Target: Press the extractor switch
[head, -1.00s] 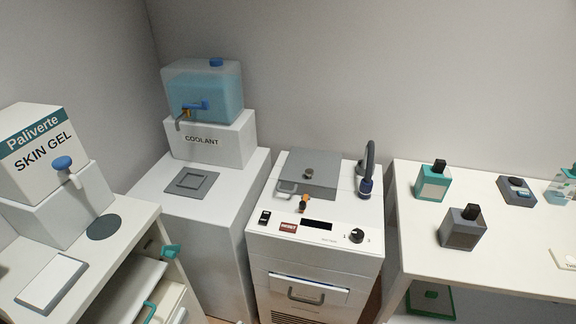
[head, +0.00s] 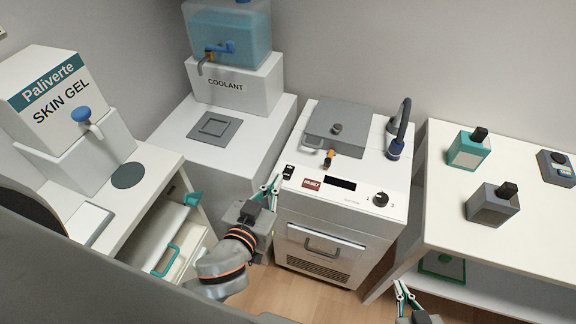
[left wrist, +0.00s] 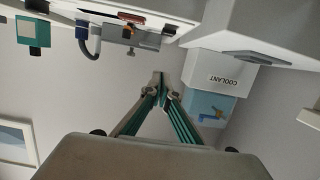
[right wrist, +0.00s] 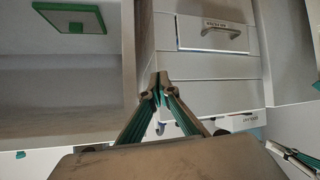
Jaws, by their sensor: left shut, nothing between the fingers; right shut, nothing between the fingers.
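The white machine (head: 345,205) stands in the middle, with a control panel along its top front edge. A small black rocker switch (head: 288,172) sits at the panel's left end, beside the red RESET button (head: 311,183). I cannot read a label on the switch. My left gripper (head: 271,186) is shut and empty, just left of and in front of the switch, apparently apart from it. Its closed tips show in the left wrist view (left wrist: 160,80). My right gripper (head: 401,286) is shut and empty, low at the machine's right; its tips show in the right wrist view (right wrist: 159,82).
A knob (head: 381,199), a black hose (head: 402,128) and a grey lid (head: 339,127) are on the machine. The coolant tank (head: 232,40) is behind left, the skin gel dispenser (head: 58,90) at left.

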